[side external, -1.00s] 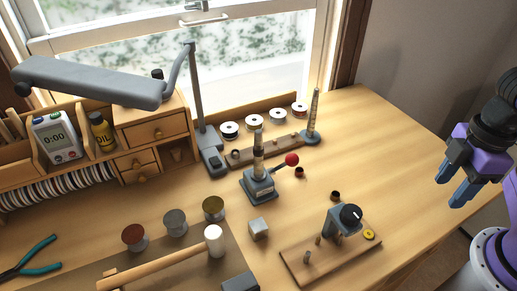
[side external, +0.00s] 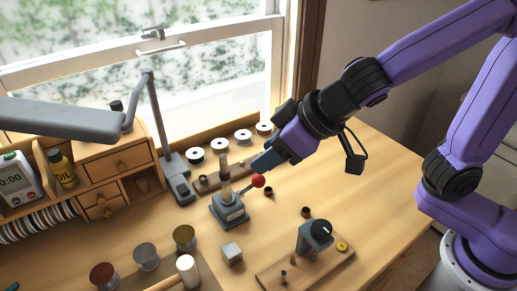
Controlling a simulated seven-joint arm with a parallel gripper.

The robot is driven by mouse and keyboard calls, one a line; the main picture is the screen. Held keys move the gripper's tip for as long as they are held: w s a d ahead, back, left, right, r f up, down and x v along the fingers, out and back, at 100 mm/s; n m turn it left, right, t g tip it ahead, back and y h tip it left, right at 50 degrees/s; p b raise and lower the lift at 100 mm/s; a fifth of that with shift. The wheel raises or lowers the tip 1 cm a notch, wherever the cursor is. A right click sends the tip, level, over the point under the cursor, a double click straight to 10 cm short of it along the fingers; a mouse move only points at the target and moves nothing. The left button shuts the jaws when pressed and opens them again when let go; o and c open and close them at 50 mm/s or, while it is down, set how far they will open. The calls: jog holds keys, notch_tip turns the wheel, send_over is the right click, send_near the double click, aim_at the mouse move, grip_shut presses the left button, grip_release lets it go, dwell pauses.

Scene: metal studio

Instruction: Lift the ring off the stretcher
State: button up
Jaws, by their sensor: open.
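The stretcher (side external: 230,210) is a grey block base with an upright post (side external: 225,180) banded in tan and dark. A lever with a red ball knob (side external: 258,181) sticks out to its right. The ring cannot be made out clearly; a darker band shows near the top of the post, too small to tell. I cannot tell the depth gap or whether anything touches.
A small wooden-based rack (side external: 208,185) and several spools (side external: 243,136) stand behind. A lamp post (side external: 160,130) rises at left. The right of the bench is clear.

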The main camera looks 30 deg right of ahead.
aim_at(228, 171)
jog(key=shift+w+a+r+t, duration=0.15)
jog(key=shift+a+r, duration=0.1)
jog(key=shift+a, duration=0.35)
jog(key=shift+w+a+r+t, duration=0.1)
jog(key=shift+a+r+t, duration=0.1)
jog(key=shift+a, duration=0.4)
jog(key=shift+x, duration=4.3)
jog(key=shift+a, duration=0.15)
jog(key=c, duration=0.7)
jog(key=shift+c, duration=0.6)
jog(key=shift+r, duration=1.3)
jog(key=shift+r, duration=1.2)
